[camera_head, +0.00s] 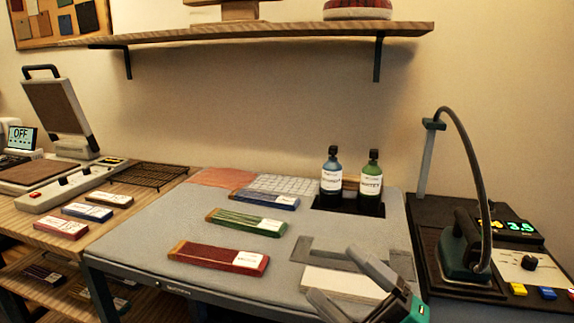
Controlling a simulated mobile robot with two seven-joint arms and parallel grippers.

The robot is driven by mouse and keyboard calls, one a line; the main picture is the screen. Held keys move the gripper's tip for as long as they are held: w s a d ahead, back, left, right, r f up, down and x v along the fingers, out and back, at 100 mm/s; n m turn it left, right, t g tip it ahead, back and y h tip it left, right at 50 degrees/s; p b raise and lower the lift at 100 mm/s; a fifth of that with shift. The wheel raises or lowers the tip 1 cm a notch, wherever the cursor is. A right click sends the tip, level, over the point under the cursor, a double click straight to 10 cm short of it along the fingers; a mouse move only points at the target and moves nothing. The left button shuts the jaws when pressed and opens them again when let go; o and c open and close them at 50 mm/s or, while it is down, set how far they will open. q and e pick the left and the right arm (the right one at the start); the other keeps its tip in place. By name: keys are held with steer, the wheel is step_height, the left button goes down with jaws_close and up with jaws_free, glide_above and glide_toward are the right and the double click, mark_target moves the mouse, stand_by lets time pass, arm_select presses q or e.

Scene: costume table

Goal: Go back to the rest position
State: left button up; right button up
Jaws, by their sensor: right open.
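My right gripper (348,287) comes in at the bottom right of the head view. Its two grey fingers are spread apart, with nothing between them. It is over the front right part of the grey padded table (190,240), in front of a pale flat block (345,282). I cannot tell whether it touches the block. My left gripper is not in view.
Red (215,257), green (245,222) and blue (264,199) packets lie on the table. Blue (331,175) and green (370,178) bottles stand behind. An iron (462,248) with an arched cord is at right. An open press (62,125) stands left; a shelf (260,34) hangs above.

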steer(key=d+f+m+t+h, duration=0.5)
steer(key=f+m+h, duration=0.6)
steer(key=m, duration=0.3)
steer(key=s+d+f+m+g+h, duration=0.2)
steer(key=s+f+m+g+h, duration=0.1)
steer(key=f, duration=0.6)
steer(key=s+d+f+m+g+h+p, duration=0.1)
steer(key=s+d+f+m+g+h, duration=0.2)
steer(key=s+f+m, duration=0.3)
step_height(320, 180, down, 4)
steer(key=shift+s+f+m+g+p, duration=0.1)
steer(key=shift+s+m+g+p, duration=0.2)
steer(key=shift+s+g, duration=0.7)
steer(key=shift+s, duration=0.2)
